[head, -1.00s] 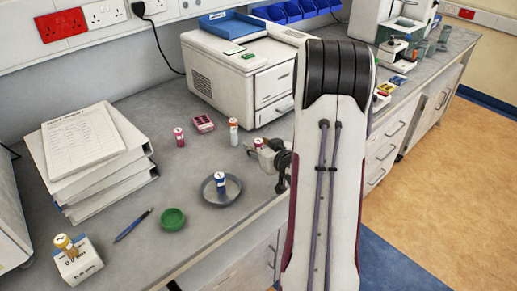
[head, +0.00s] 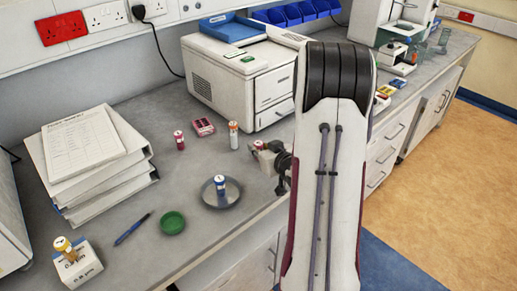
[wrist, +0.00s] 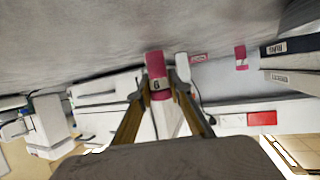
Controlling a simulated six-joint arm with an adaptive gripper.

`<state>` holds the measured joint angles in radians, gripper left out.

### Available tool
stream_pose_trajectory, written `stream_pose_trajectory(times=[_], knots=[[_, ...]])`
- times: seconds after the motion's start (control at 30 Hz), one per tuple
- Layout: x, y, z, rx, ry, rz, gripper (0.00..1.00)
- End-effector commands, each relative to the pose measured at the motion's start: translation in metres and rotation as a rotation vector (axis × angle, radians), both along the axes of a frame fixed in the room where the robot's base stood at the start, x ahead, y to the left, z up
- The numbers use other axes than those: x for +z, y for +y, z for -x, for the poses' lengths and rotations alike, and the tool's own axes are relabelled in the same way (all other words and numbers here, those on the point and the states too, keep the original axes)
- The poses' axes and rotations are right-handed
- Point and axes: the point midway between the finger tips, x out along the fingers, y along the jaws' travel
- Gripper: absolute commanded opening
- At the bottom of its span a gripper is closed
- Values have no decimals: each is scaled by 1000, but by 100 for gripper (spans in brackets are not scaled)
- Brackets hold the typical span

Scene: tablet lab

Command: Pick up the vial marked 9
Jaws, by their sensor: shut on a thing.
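My gripper (wrist: 165,76) is shut on a pink vial (wrist: 156,66) with a white label, held between its two fingers in the wrist view. The label bears one digit that reads as 9 or 6; I cannot tell which. I cannot tell whether the vial touches the bench. Another pink vial (head: 179,140) stands left of it, and also shows in the wrist view (wrist: 240,57).
An orange-topped white vial (head: 233,135) stands close by. A blue vial (head: 220,181) stands in a grey dish (head: 233,198). A pink rack (head: 203,126), green lid (head: 172,222), pen (head: 133,226), binders (head: 115,178), a yellow vial (head: 64,247) on a box and a white machine (head: 228,81) surround.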

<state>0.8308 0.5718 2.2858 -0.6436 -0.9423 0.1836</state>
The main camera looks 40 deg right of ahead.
Motion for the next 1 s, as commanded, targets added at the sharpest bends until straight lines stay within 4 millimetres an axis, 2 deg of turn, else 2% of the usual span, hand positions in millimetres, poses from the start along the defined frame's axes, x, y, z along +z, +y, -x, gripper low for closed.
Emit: stream_pose_trajectory(times=[0.27, 0.73, 1.0], knots=[[20, 0, 0, 1, -2, 3, 2], [74, 0, 0, 0, -3, 4, 2], [93, 0, 0, 0, -1, 0, 2]])
